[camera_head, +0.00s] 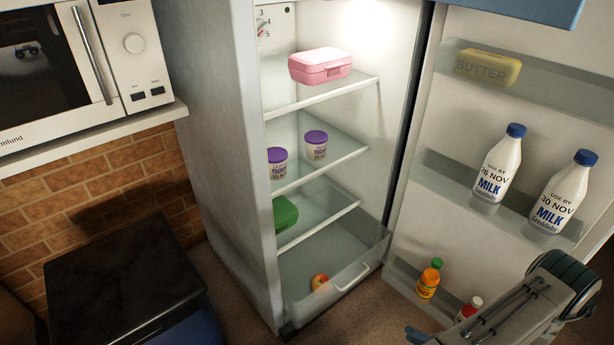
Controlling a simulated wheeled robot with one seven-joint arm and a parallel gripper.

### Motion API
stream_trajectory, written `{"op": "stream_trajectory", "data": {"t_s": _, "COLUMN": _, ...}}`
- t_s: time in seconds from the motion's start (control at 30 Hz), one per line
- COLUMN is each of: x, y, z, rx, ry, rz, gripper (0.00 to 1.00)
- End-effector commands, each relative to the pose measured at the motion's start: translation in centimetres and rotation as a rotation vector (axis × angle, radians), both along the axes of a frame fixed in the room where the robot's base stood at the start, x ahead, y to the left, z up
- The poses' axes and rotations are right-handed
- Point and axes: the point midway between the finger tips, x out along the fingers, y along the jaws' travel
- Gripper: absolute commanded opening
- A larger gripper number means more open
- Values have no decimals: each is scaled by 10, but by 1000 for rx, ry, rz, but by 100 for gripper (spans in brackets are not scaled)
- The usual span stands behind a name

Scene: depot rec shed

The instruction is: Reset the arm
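My arm (530,305) reaches in from the lower right corner, in front of the fridge door's lower shelf. A small blue part of it shows at the bottom edge. My gripper's fingers are not visible, so what they hold or touch is hidden.
The fridge door (420,215) stands open, with two milk bottles (496,168) on its middle shelf. Inside are a pink box (320,65), two yogurt pots (316,145), a green item (285,213) and an apple (319,281). A microwave (75,75) is left.

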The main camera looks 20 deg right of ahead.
Motion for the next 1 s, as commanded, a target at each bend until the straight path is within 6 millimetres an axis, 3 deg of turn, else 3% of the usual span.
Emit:
{"op": "stream_trajectory", "data": {"t_s": 0.27, "x": 32, "y": 8, "z": 73, "rx": -190, "ry": -55, "rz": 245, "gripper": 32}}
{"op": "stream_trajectory", "data": {"t_s": 0.47, "x": 66, "y": 30, "z": 160, "rx": -421, "ry": -152, "rz": 554, "gripper": 32}}
{"op": "stream_trajectory", "data": {"t_s": 0.7, "x": 97, "y": 73, "z": 263, "rx": -715, "ry": -330, "rz": 970, "gripper": 32}}
{"op": "stream_trajectory", "data": {"t_s": 1.0, "x": 112, "y": 136, "z": 381, "rx": -1058, "ry": -624, "rz": 1482, "gripper": 32}}
